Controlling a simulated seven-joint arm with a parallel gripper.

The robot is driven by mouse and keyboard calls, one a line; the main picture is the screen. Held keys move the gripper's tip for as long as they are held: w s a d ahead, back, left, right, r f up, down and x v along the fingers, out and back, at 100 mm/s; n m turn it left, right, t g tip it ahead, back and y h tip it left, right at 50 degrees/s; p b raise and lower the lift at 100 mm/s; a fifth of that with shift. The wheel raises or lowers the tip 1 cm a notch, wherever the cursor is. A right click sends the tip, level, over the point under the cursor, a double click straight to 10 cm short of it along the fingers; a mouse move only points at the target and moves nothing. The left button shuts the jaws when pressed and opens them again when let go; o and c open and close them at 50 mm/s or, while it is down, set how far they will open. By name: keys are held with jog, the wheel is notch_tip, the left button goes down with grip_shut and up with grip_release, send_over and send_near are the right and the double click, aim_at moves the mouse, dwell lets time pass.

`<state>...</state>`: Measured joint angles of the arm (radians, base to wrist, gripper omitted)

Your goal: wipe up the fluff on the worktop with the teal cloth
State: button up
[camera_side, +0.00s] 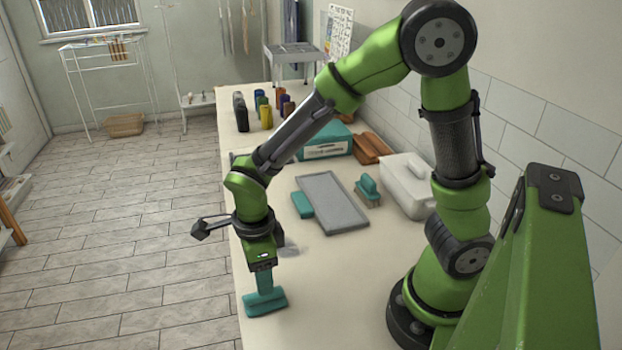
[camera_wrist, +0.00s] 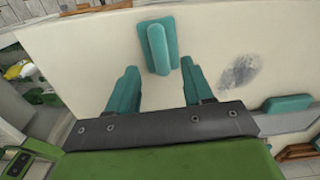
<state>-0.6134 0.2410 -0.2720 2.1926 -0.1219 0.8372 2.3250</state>
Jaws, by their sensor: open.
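The teal cloth (camera_side: 270,304) lies near the worktop's front left edge in the side view. In the wrist view the cloth (camera_wrist: 172,62) shows a flat base with a raised ridge along its middle. My gripper (camera_side: 265,284) is directly above the cloth, pointing down. Its teal fingers (camera_wrist: 159,70) are open, apart on either side of the ridge's line, with nothing held. In the side view the fingers overlap the cloth, so I cannot tell whether they touch it. The fluff (camera_wrist: 239,73) is a grey patch on the worktop, right of the cloth in the wrist view; it shows partly behind my wrist (camera_side: 289,251) in the side view.
A grey tray (camera_side: 333,204) lies farther back, with a teal block (camera_side: 302,205) at its left and a teal-handled brush (camera_side: 368,191) at its right. A lidded white box (camera_side: 404,184), a teal box (camera_side: 325,151) and several bottles (camera_side: 265,113) stand beyond.

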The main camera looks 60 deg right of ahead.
jog(key=shift+f, duration=2.9)
jog(key=shift+s, duration=0.1)
jog(key=c, duration=0.6)
jog(key=shift+r, duration=0.3)
grip_shut()
jog(key=shift+r, duration=2.25)
